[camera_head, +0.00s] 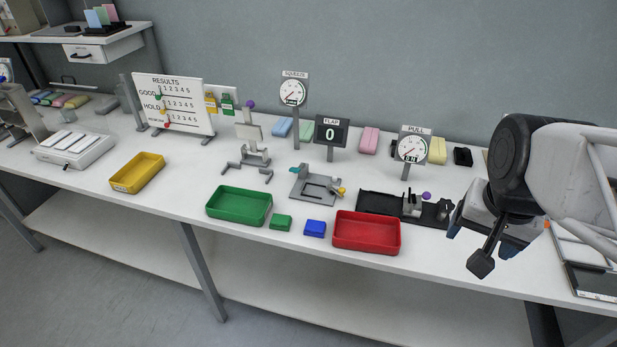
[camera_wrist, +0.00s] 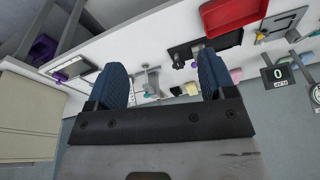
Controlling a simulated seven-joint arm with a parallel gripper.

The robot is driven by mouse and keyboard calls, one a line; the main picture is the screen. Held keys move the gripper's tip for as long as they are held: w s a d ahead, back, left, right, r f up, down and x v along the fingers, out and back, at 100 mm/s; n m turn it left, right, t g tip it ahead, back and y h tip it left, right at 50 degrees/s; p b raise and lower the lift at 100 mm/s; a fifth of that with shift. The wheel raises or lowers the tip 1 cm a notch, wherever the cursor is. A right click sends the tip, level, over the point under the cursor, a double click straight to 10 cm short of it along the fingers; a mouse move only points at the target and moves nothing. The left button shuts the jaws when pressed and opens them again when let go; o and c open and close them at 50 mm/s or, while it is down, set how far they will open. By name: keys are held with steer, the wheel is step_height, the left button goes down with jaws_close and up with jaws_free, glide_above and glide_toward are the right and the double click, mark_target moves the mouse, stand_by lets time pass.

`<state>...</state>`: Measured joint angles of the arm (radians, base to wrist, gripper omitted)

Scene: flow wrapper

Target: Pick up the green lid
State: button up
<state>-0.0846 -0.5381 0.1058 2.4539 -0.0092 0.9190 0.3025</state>
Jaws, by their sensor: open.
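A small green block-like piece (camera_head: 281,222), which looks like the green lid, lies near the table's front edge in the head view. It sits between the green tray (camera_head: 239,206) and a similar small blue piece (camera_head: 315,228). My gripper (camera_head: 482,238) is raised over the right part of the table, well to the right of the green piece. In the wrist view its two blue ribbed fingers (camera_wrist: 163,76) are spread apart with nothing between them. The green piece does not show in the wrist view.
A red tray (camera_head: 366,232) stands right of the blue piece, with a black fixture (camera_head: 400,206) behind it. A grey fixture (camera_head: 317,185), a flap sign (camera_head: 331,131) and dial stands (camera_head: 412,150) rise behind. A yellow tray (camera_head: 137,173) is at left. The table left of the green tray is partly clear.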

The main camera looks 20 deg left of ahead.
steer(key=w+a+f+m, duration=0.2)
steer(key=w+a+m, duration=0.2)
steer(key=w+a, duration=0.45)
steer(key=m+g, duration=0.2)
steer(key=m, duration=0.8)
glide_above(281, 218)
steer(key=f, duration=1.6)
steer(key=shift+d+f, duration=0.2)
steer(key=shift+d, duration=0.15)
steer(key=shift+a+f+m, duration=0.25)
steer(key=shift+a+m, duration=0.05)
steer(key=shift+a, duration=0.1)
steer(key=shift+f, duration=1.25)
steer(key=shift+f, duration=0.1)
